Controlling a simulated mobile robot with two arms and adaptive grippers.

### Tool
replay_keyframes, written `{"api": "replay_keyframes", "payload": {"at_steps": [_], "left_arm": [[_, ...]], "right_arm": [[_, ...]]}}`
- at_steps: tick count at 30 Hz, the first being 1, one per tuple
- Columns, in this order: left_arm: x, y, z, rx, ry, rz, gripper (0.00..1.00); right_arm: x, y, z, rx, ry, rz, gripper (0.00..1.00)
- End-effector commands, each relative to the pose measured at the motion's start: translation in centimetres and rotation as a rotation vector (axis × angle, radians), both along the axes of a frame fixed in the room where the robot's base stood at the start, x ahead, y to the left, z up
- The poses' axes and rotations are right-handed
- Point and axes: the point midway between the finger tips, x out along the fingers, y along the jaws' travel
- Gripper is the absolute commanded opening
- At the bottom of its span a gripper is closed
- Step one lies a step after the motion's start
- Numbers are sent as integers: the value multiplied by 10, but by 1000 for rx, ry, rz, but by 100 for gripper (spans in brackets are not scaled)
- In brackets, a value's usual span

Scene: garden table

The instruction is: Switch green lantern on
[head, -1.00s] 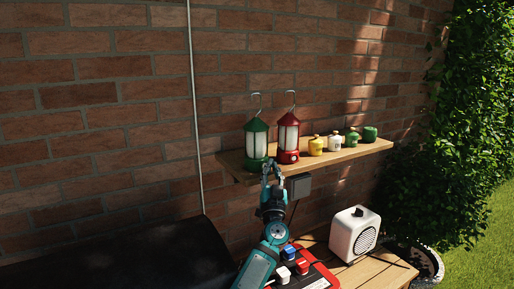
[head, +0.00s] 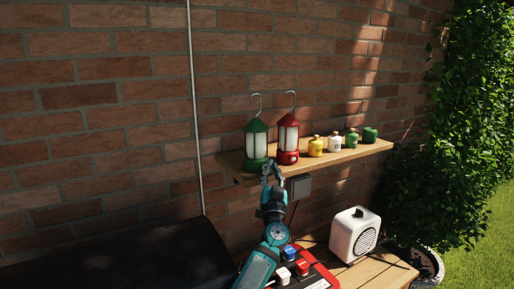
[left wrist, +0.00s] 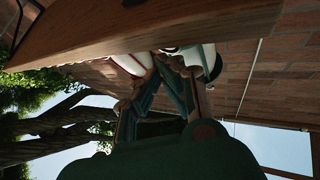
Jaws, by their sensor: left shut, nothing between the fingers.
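The green lantern (head: 256,145) stands upright at the left end of the wooden shelf (head: 345,149), with a wire hook on top and pale panels. I cannot tell from its panels whether it is lit. My left gripper (head: 272,166) is shut and empty, just in front of the shelf edge, near the lantern's lower right side. Whether it touches the lantern is unclear. In the left wrist view the left fingertips (left wrist: 172,62) meet close to the shelf's underside and edge (left wrist: 150,30), with pale lantern parts behind them. My right gripper is out of view.
A red lantern (head: 288,139) stands close on the right of the green one. Below are a grey box (head: 299,187), a white heater-like box (head: 354,234) and a red case (head: 318,277). A brick wall is behind.

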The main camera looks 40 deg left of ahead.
Motion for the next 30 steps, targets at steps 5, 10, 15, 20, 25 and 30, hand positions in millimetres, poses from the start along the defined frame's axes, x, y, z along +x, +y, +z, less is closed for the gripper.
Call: {"api": "replay_keyframes", "payload": {"at_steps": [5, 10, 15, 20, 25, 30], "left_arm": [[0, 0, 0, 0, 0, 0, 0], [0, 2, 1, 0, 0, 0, 0], [2, 8, 1, 1, 1, 0, 0], [2, 9, 0, 0, 0, 0, 0], [2, 9, 0, 0, 0, 0, 0], [2, 10, 0, 0, 0, 0, 0]], "right_arm": [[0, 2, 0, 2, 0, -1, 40], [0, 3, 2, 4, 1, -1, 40], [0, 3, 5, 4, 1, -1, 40], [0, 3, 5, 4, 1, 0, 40], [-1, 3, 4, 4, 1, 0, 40], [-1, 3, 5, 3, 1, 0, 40]]}}
